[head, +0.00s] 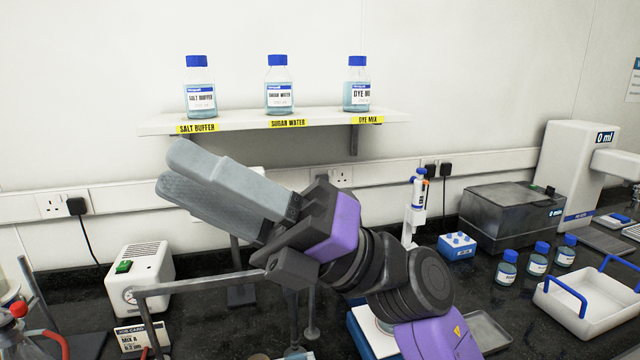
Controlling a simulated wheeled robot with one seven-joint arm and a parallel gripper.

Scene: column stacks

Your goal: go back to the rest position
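My gripper (172,168) is raised in front of the wall, left of centre in the head view. Its two long grey fingers point up and to the left, below the shelf in the picture. The fingers overlap from this angle, so I cannot tell whether there is a gap between them. No object shows at the fingertips. My purple and dark grey arm reaches up from the lower right.
A wall shelf (225,120) holds bottles labelled salt buffer (200,98), sugar water (279,95) and dye mix (357,94). Below are a white device (140,275), a pipette (417,205), a dark box (510,215), small bottles (538,262) and a white tray (583,325).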

